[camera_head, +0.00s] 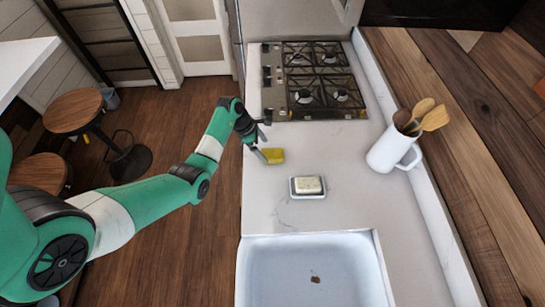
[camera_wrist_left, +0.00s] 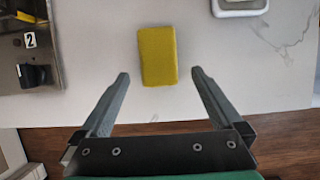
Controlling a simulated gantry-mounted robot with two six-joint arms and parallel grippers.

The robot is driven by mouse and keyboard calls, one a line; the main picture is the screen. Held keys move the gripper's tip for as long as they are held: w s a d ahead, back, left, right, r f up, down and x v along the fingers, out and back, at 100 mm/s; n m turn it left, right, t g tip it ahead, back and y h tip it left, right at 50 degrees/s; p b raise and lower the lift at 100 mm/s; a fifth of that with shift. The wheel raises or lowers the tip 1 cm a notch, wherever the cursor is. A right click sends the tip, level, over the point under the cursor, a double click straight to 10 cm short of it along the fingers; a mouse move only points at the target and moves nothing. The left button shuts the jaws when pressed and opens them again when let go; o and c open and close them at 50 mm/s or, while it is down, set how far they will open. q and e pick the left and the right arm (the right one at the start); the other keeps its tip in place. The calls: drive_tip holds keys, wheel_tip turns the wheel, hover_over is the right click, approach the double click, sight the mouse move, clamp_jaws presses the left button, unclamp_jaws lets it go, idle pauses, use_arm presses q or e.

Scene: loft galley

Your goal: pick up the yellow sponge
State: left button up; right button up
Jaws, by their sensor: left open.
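The yellow sponge (camera_head: 273,155) lies flat on the pale counter, near its left edge and below the stove in the head view. My left gripper (camera_head: 265,145) is at the sponge's left side in that view. In the left wrist view the sponge (camera_wrist_left: 157,56) lies just beyond the two fingertips, roughly centred between them. The left gripper (camera_wrist_left: 160,78) is open, with nothing between its fingers. My right gripper is in neither view.
A soap dish with a pale bar (camera_head: 307,186) sits right of and below the sponge. A white sink (camera_head: 315,270) is at the bottom, a gas stove (camera_head: 320,80) at the top. A white mug with wooden utensils (camera_head: 385,152) stands at the right. Counter between them is clear.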

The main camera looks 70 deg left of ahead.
sight(270, 153)
use_arm(q)
drive_tip(key=b+x, duration=0.1)
drive_tip(key=x, duration=0.1)
drive_tip(key=b+x, duration=0.1)
drive_tip(key=x, duration=0.2)
drive_tip(key=shift+w+d, duration=0.1)
drive_tip(key=shift+w, duration=0.3)
drive_tip(key=c, duration=1.3)
